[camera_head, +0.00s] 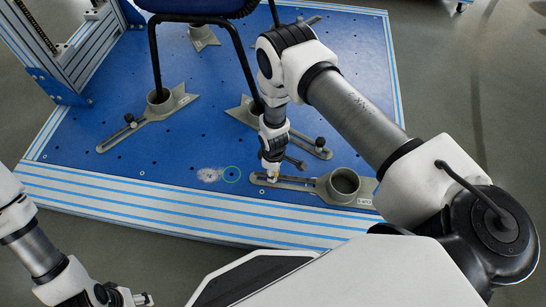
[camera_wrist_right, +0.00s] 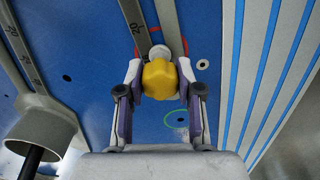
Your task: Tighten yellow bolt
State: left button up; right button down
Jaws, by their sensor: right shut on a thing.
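The yellow bolt (camera_wrist_right: 160,78) has a rounded, faceted yellow head and sits between the two fingers of my right gripper (camera_wrist_right: 160,88), which is shut on it. In the head view, my right gripper (camera_head: 271,172) points down at the left end of a slotted grey bracket (camera_head: 327,187); the bolt is mostly hidden there by the fingers. In the wrist view, a pale round part shows just beyond the yellow head, at the slot between the bracket's bars (camera_wrist_right: 133,14). My left gripper (camera_head: 143,299) is low at the left, away from the plate; its finger opening is unclear.
Other grey brackets with black knobs (camera_head: 130,118) hold black chair legs (camera_head: 156,60). A blue metal frame (camera_head: 75,60) stands at the left. The plate's striped front edge is clear.

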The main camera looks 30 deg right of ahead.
jog(key=shift+f+m+b, duration=0.15)
jog(key=shift+m+b, duration=0.2)
jog(key=shift+m, duration=1.65)
jog(key=c, duration=0.8)
grip_release()
jog(key=shift+o, duration=0.2)
jog(key=shift+r+n+p, duration=0.3)
jog(key=shift+n+p, duration=0.15)
jog(key=shift+n, duration=0.35)
jog(key=shift+n+p, duration=0.3)
jog(key=shift+n, duration=0.8)
jog(key=shift+f, duration=0.15)
